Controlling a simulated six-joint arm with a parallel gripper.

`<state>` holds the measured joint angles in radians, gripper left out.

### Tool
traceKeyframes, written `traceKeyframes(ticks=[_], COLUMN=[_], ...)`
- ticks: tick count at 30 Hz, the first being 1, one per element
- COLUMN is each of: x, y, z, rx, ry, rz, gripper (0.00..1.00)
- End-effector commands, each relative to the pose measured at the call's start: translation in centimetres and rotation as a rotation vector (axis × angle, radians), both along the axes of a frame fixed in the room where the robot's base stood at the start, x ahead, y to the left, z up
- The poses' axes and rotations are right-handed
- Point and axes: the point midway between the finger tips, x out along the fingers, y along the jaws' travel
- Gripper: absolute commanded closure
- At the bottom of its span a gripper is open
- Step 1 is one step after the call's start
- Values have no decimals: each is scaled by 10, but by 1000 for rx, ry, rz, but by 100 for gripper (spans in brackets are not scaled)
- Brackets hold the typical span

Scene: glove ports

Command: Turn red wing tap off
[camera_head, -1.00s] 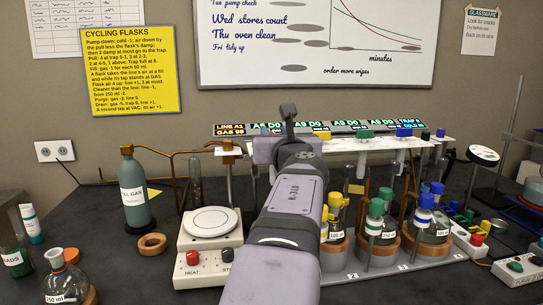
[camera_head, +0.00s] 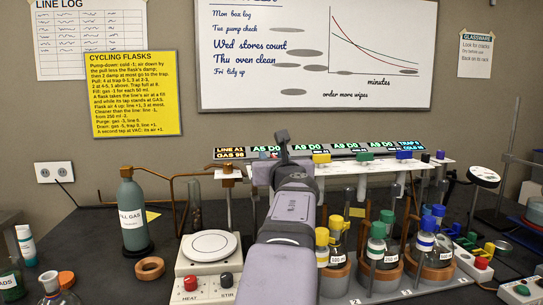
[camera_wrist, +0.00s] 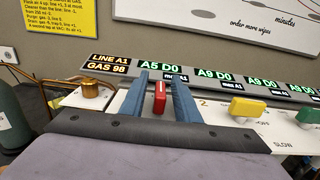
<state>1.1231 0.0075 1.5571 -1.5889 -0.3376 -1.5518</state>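The red wing tap (camera_wrist: 160,98) stands on the white panel in the wrist view, its wing pointing roughly away from me. My gripper (camera_wrist: 160,84) is open, with one blue finger on each side of the tap and a visible gap on both sides. In the head view my gripper (camera_head: 282,140) is over the left part of the panel (camera_head: 434,160) and hides the red tap. The display (camera_wrist: 162,66) behind the tap reads A5 D0.
A yellow tap (camera_wrist: 249,107) and a green tap (camera_wrist: 308,118) stand to the right on the panel. A brass fitting (camera_wrist: 91,92) is to the left. Flasks with yellow (camera_head: 322,237), green (camera_head: 377,230) and blue caps stand below the panel. A hotplate (camera_head: 208,246) is left of my arm.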

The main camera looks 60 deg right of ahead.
Motion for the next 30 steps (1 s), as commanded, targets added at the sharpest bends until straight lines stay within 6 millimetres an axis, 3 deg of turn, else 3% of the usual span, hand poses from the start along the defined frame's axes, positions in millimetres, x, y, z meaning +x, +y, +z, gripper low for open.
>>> traceKeyframes(ticks=[15,19,30], x=[10,10,10], y=[-10,-10,-11], z=[0,0,0], rx=[0,0,0], ry=[0,0,0], rz=[0,0,-55], gripper=[71,100,100])
